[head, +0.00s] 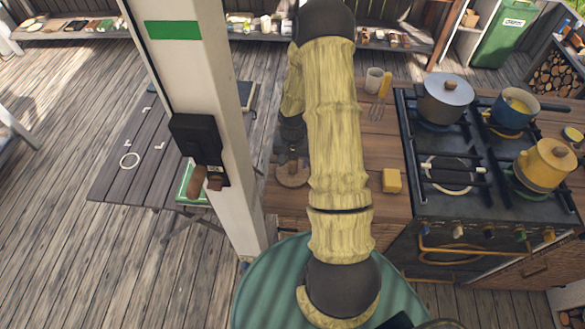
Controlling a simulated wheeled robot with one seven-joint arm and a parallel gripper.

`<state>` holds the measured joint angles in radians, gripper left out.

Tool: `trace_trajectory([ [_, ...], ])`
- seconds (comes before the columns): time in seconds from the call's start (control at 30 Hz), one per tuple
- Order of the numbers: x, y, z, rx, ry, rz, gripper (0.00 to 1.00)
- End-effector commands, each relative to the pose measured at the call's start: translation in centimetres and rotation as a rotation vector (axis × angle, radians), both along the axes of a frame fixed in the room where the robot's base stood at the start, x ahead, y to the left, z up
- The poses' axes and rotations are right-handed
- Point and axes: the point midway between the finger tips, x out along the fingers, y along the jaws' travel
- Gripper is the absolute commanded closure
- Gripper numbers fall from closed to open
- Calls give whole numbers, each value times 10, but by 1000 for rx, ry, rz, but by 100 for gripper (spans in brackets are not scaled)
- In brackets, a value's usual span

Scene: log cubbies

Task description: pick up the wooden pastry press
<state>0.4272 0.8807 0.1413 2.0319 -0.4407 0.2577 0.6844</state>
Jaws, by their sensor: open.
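The wooden pastry press (292,180) seems to be the round brown wooden piece on the left end of the wooden counter. Its upper part is hidden by my gripper. My gripper (291,157) is dark and points down right over the press, with its fingers apart. I cannot tell whether the fingers stand around the press's handle or only above it. My arm covers part of the counter to the right of the press.
A yellow block (392,181) lies on the counter (385,212) right of my arm. A cup (374,80) stands at the back. A stove (455,205) with a grey pot (445,98) and yellow kettle (546,163) is at right. A white post (215,100) rises close on the left.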

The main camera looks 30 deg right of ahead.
Motion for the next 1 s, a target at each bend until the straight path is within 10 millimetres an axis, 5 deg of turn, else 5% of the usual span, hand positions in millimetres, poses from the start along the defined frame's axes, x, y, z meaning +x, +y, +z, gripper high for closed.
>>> trace_trajectory([
  [0.2, 0, 0, 0, 0, 0, 0, 44],
  [0.47, 0, 0, 0, 0, 0, 0, 95],
  [0.77, 0, -1, 2, 0, -1, -1, 96],
  [1.0, 1, -2, 23, -2, -6, -3, 96],
])
